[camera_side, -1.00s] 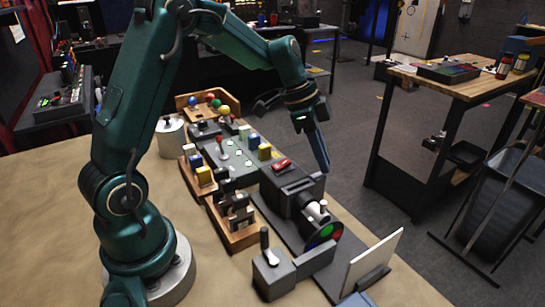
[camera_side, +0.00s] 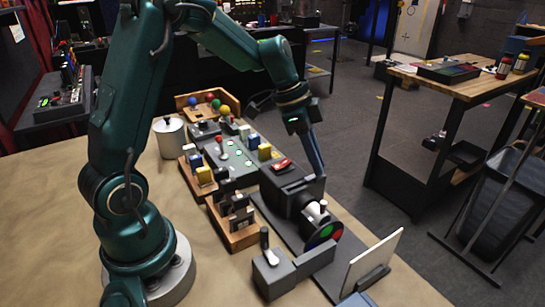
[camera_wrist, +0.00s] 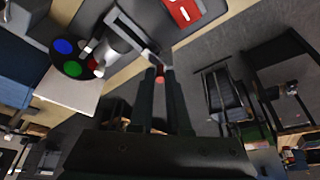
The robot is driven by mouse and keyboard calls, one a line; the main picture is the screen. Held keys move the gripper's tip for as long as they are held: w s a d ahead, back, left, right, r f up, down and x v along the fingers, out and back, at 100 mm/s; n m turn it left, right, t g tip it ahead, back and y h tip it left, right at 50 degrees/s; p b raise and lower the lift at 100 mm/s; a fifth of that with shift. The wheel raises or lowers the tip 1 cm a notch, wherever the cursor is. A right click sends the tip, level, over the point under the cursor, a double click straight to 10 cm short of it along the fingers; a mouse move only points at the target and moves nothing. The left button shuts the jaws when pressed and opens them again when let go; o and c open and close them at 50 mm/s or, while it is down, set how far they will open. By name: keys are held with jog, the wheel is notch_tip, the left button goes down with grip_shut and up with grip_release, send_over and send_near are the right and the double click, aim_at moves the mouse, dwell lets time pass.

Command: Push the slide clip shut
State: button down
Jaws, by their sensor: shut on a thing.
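A dark projector-like box (camera_side: 286,186) with a red switch on top stands on a grey base plate. A pale bar-like metal frame (camera_wrist: 133,32) juts from its side in the wrist view and looks like the slide clip. My gripper (camera_side: 319,176) points down at the right side of the box. In the wrist view my gripper (camera_wrist: 161,72) has its fingers close together on a small red piece (camera_wrist: 160,79) by the near end of that frame. I cannot tell whether this piece is part of the clip. The side view hides the clip behind my fingers.
A colour wheel (camera_side: 323,235) and pale lens stand at the front of the box. A white screen (camera_side: 375,258) and a grey lever block (camera_side: 270,272) are nearer the camera. Wooden trays (camera_side: 233,228) lie left of the box.

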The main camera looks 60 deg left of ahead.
jog(key=shift+s, duration=0.1)
jog(key=c, duration=0.9)
grip_release()
jog(key=shift+o, duration=0.2)
jog(key=v, duration=0.5)
